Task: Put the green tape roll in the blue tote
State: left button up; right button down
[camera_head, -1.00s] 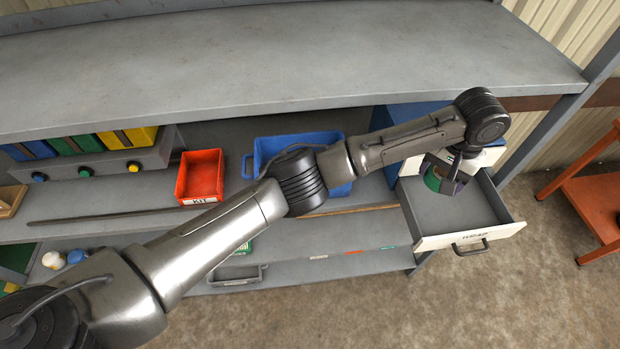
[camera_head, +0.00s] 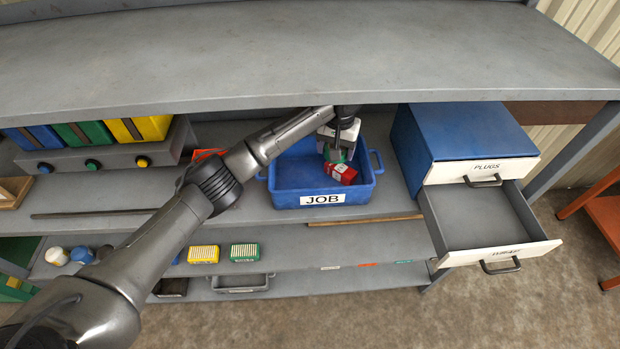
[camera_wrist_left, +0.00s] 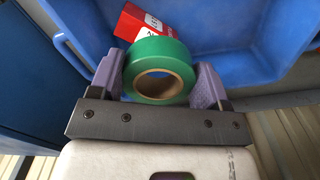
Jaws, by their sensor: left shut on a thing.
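The green tape roll (camera_wrist_left: 160,58) is between the fingers of my left gripper (camera_wrist_left: 158,82), which is shut on it. In the left wrist view the tote (camera_wrist_left: 225,50) spreads out beyond the roll. A red box (camera_head: 341,173) is in the tote beside the roll. My right gripper is not in view.
A blue drawer cabinet (camera_head: 455,135) stands right of the tote, its lower drawer (camera_head: 480,224) open and empty. The upper shelf (camera_head: 300,60) overhangs the tote. Yellow and green boxes (camera_head: 204,254) lie on the shelf below.

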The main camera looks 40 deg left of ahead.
pick_arm(q)
send_over(294, 172)
notch_tip(294, 172, down, 7)
jog(key=shift+d+r, duration=0.1)
jog(key=shift+s+f, duration=0.1)
jog(key=shift+f, duration=1.95)
jog(key=shift+f, duration=0.1)
jog(key=o, duration=0.6)
jog(key=shift+o, duration=0.3)
notch_tip(294, 172, up, 12)
jog(key=shift+p, duration=0.35)
